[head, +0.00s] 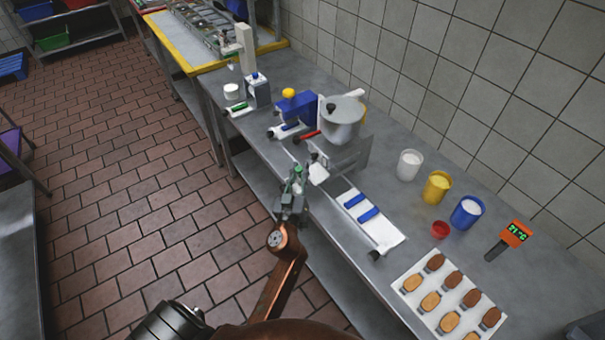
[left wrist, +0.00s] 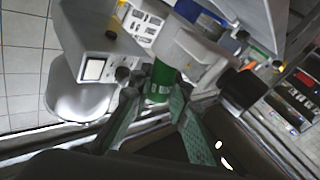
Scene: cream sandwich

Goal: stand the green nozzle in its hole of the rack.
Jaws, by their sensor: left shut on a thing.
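My left gripper (head: 296,184) is at the front edge of the steel counter, in the middle of the head view. It is shut on the green nozzle (head: 298,170), which shows as a small green piece at the fingertips. In the left wrist view the green nozzle (left wrist: 161,80) sits between the two green-padded fingers of the left gripper (left wrist: 160,98). Its lower end is partly hidden by them. I cannot tell for sure which item is the rack, and its holes cannot be made out. My right gripper is not in view.
A steel mixing pot (head: 342,122) stands behind the gripper, near a blue block (head: 297,107). A white board with blue bars (head: 385,233) lies to the right. White (head: 410,163), yellow (head: 436,187) and blue (head: 467,211) tubs stand farther back. A white tray (head: 413,301) holds several biscuits.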

